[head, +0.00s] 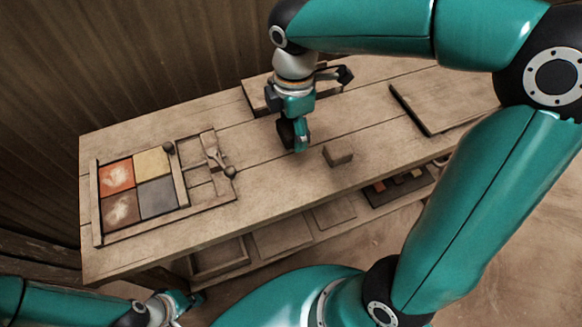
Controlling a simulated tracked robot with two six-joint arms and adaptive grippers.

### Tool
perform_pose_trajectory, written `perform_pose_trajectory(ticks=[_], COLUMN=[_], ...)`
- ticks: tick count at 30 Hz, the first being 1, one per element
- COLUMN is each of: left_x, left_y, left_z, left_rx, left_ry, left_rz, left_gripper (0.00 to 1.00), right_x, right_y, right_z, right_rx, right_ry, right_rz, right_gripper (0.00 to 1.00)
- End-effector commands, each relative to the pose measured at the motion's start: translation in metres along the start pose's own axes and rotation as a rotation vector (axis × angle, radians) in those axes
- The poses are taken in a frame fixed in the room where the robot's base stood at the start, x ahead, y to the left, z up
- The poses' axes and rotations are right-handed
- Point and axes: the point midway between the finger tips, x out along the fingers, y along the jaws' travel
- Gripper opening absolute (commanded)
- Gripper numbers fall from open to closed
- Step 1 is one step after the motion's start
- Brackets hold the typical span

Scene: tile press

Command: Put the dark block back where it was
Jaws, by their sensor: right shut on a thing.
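My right gripper (293,138) points down over the middle of the table. It is shut on a dark thing (285,131) that is mostly hidden by the fingers, so I cannot tell its shape. A small brown block (338,155) stands on the table just right of the gripper, apart from it. My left gripper (182,302) is low at the lower left, beyond the table's front edge. Its fingers are too small to read. A wooden frame (97,218) at the left holds orange, yellow, brown and grey tiles.
A divided rack (207,178) with dark knobs adjoins the frame. A flat board (445,100) lies at the back right, and a low box (256,97) stands behind the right gripper. A shelf (283,238) below holds trays.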

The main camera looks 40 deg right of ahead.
Motion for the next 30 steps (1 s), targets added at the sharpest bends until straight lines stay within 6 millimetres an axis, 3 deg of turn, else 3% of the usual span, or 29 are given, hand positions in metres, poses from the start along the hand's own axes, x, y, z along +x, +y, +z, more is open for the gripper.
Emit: perform_pose_trajectory(ticks=[3, 9, 17, 24, 30], left_x=[0.004, 0.007, 0.009, 0.013, 0.013], left_y=[-0.001, -0.003, -0.003, -0.005, -0.005], left_z=[0.0, 0.0, 0.0, 0.0, 0.0], left_rx=[0.0, 0.0, 0.0, 0.0, 0.0], left_ry=[0.0, 0.0, 0.0, 0.0, 0.0], left_rz=[0.0, 0.0, 0.0, 0.0, 0.0], left_gripper=[0.0, 0.0, 0.0, 0.0, 0.0], right_x=[0.036, 0.082, 0.103, 0.136, 0.142], right_y=[-0.001, 0.0, 0.0, 0.0, 0.001], right_z=[0.001, 0.0, 0.0, 0.0, -0.001], right_rx=[0.001, 0.002, 0.003, 0.001, 0.001], right_ry=[-0.003, -0.001, -0.001, -0.001, 0.001], right_rz=[-0.008, -0.004, -0.001, -0.002, 0.001], right_gripper=[0.18, 0.18, 0.18, 0.18, 0.18])
